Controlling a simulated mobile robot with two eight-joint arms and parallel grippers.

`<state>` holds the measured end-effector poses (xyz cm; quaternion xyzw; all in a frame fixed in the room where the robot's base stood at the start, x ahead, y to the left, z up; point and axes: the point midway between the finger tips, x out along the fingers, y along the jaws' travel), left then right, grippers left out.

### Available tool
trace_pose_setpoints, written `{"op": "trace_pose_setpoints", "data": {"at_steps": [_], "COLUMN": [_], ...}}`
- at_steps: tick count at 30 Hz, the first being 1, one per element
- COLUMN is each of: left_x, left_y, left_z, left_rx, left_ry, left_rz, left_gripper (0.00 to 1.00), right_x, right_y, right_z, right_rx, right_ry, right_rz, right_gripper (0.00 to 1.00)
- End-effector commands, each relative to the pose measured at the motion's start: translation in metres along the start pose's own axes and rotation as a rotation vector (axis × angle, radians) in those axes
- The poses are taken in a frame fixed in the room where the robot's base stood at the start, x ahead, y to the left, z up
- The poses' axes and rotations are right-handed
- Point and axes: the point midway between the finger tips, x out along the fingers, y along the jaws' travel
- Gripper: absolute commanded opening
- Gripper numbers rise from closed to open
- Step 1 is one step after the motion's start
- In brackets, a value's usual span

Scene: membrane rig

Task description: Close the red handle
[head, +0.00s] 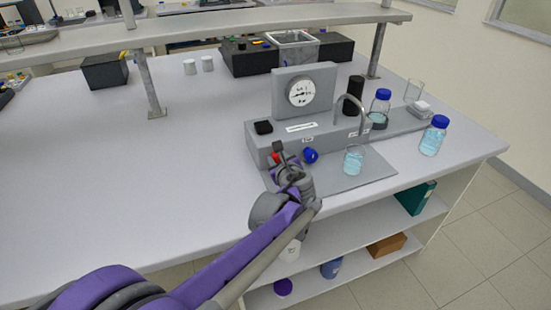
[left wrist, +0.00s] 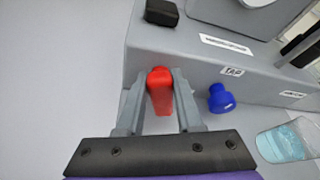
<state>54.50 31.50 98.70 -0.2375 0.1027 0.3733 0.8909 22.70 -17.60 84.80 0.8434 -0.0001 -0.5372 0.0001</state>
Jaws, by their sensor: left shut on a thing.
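The red handle (left wrist: 160,88) sits on the front face of the grey rig (left wrist: 190,60), left of the TAP label. In the left wrist view my left gripper (left wrist: 158,98) has its two fingers on either side of the red handle, shut on it. In the head view my left gripper (head: 282,160) reaches the rig's front, and only a small red bit of the handle (head: 276,157) shows beside it. My right gripper is not in view.
A blue knob (head: 311,155) is just right of the red handle. A beaker of bluish liquid (head: 354,160) stands under the curved spout (head: 352,103). Blue-capped bottles (head: 433,136) stand to the right. The bench (head: 160,150) at left is clear.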

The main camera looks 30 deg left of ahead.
Motion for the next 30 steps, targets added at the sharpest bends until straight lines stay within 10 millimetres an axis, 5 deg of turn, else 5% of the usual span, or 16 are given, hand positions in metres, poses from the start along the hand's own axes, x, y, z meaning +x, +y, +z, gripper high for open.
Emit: {"op": "trace_pose_setpoints", "data": {"at_steps": [15, 30], "left_x": [0.0006, 0.001], "left_y": [-0.0092, -0.0098], "left_z": [-0.0015, -0.0014], "left_rx": [0.297, 0.344], "left_ry": [-0.001, -0.002], "left_rz": [0.121, 0.141], "left_gripper": [0.0, 0.0], "right_x": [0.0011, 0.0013], "right_y": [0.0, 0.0], "right_z": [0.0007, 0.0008], "right_rx": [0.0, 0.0], "right_ry": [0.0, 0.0], "right_rz": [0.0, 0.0], "right_gripper": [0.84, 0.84]}}
